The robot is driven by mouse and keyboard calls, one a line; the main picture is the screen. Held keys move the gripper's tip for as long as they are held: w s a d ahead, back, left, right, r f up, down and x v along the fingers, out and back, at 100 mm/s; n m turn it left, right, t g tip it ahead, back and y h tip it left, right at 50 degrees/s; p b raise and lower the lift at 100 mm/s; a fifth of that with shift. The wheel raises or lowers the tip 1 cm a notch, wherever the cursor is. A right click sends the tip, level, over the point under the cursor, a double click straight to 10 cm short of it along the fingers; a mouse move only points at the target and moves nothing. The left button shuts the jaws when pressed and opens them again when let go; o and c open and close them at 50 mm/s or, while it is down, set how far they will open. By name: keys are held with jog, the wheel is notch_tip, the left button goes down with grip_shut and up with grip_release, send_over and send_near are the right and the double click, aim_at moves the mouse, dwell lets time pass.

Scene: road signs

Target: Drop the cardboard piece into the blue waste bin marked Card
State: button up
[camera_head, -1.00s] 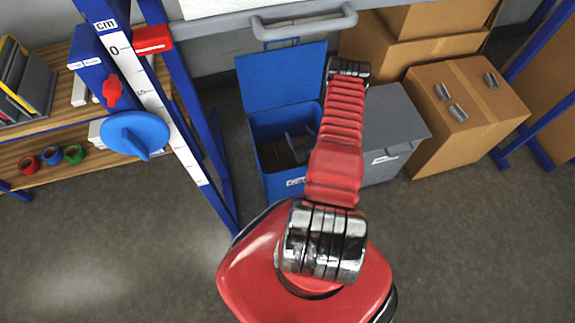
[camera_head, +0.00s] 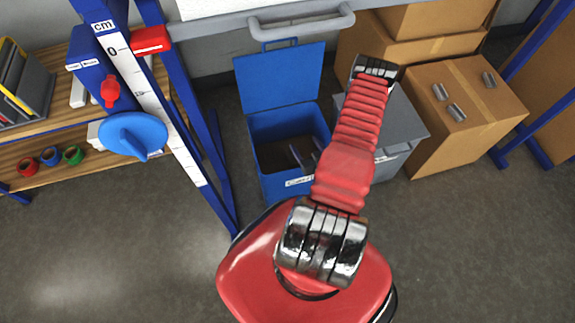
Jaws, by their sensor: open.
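The blue bin (camera_head: 262,145) stands open on the floor at the centre of the head view, its lid raised at the back. A white label (camera_head: 299,182) on its front appears to read Card. Brown material (camera_head: 275,154) shows inside the bin; I cannot tell whether this is the cardboard piece. My gripper (camera_head: 306,151) is mostly hidden behind my red forearm. Two thin greyish parts that look like its fingers show apart over the right side of the bin opening. No cardboard is seen between them. Their height over the bin is unclear.
A grey bin (camera_head: 404,130) with a closed lid stands right of the blue one. Cardboard boxes (camera_head: 466,100) stand further right. A blue post with a scale (camera_head: 150,95) and a wooden shelf (camera_head: 55,145) are at left. The floor in front is clear.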

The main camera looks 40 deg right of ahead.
jog(key=shift+v, duration=2.5)
jog(key=shift+s, duration=0.1)
